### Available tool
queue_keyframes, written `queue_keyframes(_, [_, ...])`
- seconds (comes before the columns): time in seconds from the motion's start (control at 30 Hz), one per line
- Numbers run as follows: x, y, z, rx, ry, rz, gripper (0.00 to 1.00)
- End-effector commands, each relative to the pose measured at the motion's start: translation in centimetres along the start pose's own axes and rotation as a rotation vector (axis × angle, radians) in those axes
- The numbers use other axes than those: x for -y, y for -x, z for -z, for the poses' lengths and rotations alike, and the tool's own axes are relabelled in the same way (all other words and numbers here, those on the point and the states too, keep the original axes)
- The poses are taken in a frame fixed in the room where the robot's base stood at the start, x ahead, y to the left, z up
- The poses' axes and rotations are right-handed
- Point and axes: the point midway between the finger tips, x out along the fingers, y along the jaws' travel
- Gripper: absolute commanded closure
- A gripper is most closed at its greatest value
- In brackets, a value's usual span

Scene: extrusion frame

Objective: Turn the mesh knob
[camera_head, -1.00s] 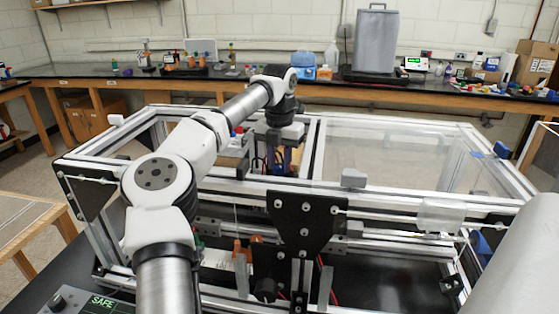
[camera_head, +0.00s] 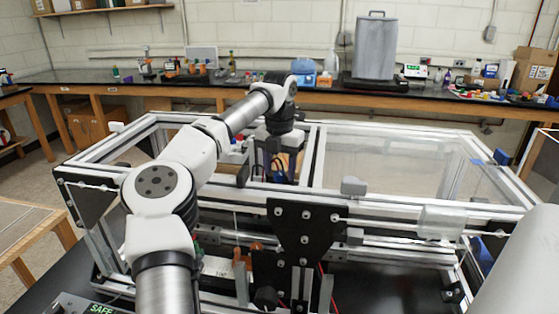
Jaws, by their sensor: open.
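My gripper (camera_head: 281,170) hangs down from the end of my arm inside the back part of the aluminium extrusion frame (camera_head: 420,208). Its dark fingers are small and partly hidden behind the frame's bars, and it appears open with nothing visible between the fingers. I cannot tell whether this is the mesh knob. My gripper is behind this knob and well above it in the picture, apart from it.
Clear panels (camera_head: 395,160) fill the frame's right side. A grey block (camera_head: 353,186) stands on the middle bar. A box with a green display (camera_head: 103,309) is at the lower left. A cluttered bench (camera_head: 340,90) runs along the back wall.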

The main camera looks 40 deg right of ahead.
Motion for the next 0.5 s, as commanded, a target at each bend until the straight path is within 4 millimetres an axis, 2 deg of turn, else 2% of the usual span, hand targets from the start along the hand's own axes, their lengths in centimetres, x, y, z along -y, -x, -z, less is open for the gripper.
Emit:
queue_keyframes(0.17, [0.1,1.9,-0.1,0.004,0.001,-0.002,0.5])
queue_keyframes(0.5, [0.2,9.7,-0.1,0.004,0.0,0.0,0.5])
